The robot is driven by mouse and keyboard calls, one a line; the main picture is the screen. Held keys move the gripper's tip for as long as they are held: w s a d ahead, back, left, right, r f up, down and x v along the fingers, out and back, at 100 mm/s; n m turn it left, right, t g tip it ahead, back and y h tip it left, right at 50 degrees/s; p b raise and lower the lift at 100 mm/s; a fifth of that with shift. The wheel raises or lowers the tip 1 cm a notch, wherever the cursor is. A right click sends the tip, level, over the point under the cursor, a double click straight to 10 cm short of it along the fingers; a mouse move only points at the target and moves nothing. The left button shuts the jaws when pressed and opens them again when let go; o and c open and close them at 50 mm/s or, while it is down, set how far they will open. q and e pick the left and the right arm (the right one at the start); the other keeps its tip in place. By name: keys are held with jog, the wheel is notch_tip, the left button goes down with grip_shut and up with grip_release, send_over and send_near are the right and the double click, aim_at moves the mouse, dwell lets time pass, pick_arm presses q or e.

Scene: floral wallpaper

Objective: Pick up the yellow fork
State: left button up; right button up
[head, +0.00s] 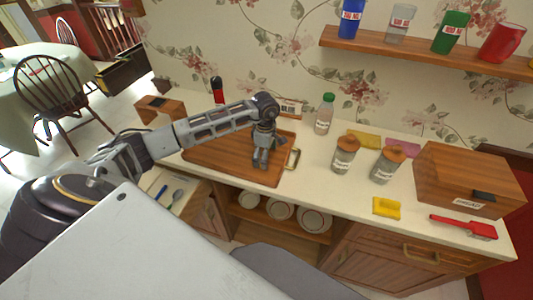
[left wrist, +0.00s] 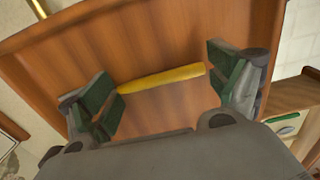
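The yellow fork (left wrist: 160,79) shows in the left wrist view as a slim yellow bar on the wooden tray (left wrist: 180,35), between my finger pads. Its tines cannot be made out. My left gripper (left wrist: 162,90) is open, with one green-padded finger near each end of the visible yellow bar. In the head view my left gripper (head: 261,162) points down over the right part of the brown tray (head: 215,157), and the fork is hidden there. My right gripper is in neither view.
An open drawer (head: 172,193) with utensils lies below the tray's left side.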

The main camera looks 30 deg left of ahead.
pick_arm(q)
jog(key=c, duration=0.4)
jog(key=shift+r, duration=0.15)
notch_tip(320, 180, up, 8)
jog(key=shift+r+b, duration=0.25)
jog(key=shift+b, duration=0.5)
jog(key=shift+r, duration=0.65)
